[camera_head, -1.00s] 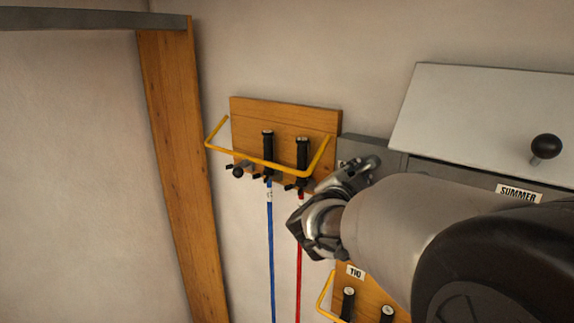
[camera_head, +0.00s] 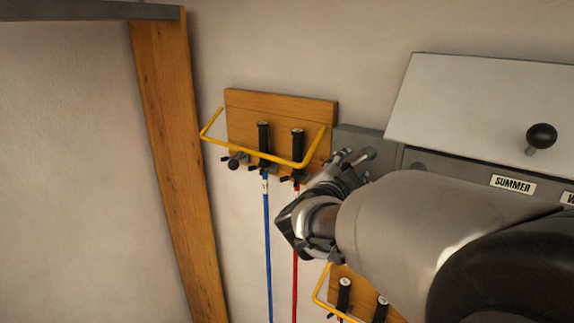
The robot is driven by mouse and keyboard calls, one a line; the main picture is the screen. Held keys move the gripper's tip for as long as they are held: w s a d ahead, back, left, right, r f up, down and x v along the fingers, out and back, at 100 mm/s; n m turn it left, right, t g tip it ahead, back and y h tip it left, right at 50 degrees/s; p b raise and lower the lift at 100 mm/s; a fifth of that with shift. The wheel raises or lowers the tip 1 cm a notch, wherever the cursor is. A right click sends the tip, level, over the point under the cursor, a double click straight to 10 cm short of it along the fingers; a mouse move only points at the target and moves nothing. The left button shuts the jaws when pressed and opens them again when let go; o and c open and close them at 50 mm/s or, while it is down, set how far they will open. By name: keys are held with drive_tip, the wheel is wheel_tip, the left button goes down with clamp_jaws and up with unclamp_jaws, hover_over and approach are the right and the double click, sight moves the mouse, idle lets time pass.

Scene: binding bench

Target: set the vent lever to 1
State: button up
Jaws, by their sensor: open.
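My gripper (camera_head: 322,200) is open and reaches in from the right, in front of the wall. It partly covers a grey box (camera_head: 352,137) mounted there, and I see nothing held in it. A rounded grey end shows against that box, but I cannot tell whether it is a lever or part of my gripper. No handle is clearly marked as the vent lever, and no mark reading 1 is legible. A black ball knob (camera_head: 541,136) stands out from a white sloping panel (camera_head: 480,95) at the right, well apart from my gripper.
A wooden board (camera_head: 280,104) carries black-handled tools with blue (camera_head: 267,240) and red (camera_head: 295,265) shafts behind a yellow rail (camera_head: 262,160). A second wooden board (camera_head: 347,278) with a yellow rail sits below my arm. A SUMMER label (camera_head: 513,184) is at the right. A wooden post (camera_head: 175,150) stands left.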

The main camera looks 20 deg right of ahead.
drive_tip(key=f+v, duration=0.1)
drive_tip(key=v, duration=0.9)
drive_tip(key=shift+r, duration=0.5)
drive_tip(key=s+a+f+n+y+b, duration=0.2)
drive_tip(key=a+f+n+y+b, duration=0.5)
drive_tip(key=f, duration=0.3)
drive_tip(key=s+a+f+n+y+b, duration=0.2)
drive_tip(key=a+f+n+y+b, duration=0.4)
drive_tip(key=a+f+b, duration=0.3)
drive_tip(key=s+d+f+n+g+b, duration=0.2)
drive_tip(key=s+d+f+g+b, duration=0.1)
drive_tip(key=s+f, duration=0.6)
drive_tip(key=s+d+f+n+g+h+b, duration=0.1)
drive_tip(key=s+f+g+b, duration=0.4)
drive_tip(key=f, duration=1)
drive_tip(key=s+d+n+b, duration=0.1)
drive_tip(key=s+d+b, duration=0.1)
drive_tip(key=s, duration=0.3)
drive_tip(key=shift+s+f+n+h+b, duration=0.2)
drive_tip(key=shift+f+n+h+b, duration=0.15)
drive_tip(key=shift+b, duration=0.25)
